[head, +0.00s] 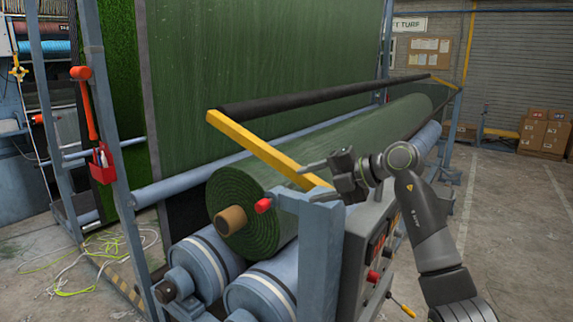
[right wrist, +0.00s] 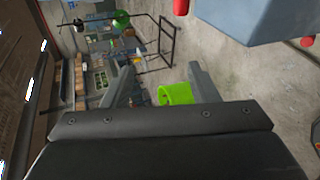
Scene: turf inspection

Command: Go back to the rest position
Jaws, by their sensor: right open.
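My right gripper (head: 316,175) is above the blue-grey frame post (head: 320,245) at the near end of the turf roller machine, pointing left in the head view. Its fingers are apart with nothing between them. In the right wrist view the two fingers of my right gripper (right wrist: 166,70) stand apart, with a bright green bucket (right wrist: 176,93) showing beyond them on the floor. The large green turf roll (head: 245,205) lies on blue rollers (head: 205,262) left of and below the gripper. My left gripper is not in view.
A yellow arm (head: 265,148) carries a black bar (head: 320,97) above the roll. A control box (head: 370,250) with red knobs is below my right arm. A red mallet (head: 85,100) hangs on the left post. Cardboard boxes (head: 545,132) stand back right. Open concrete floor (head: 510,230) lies right.

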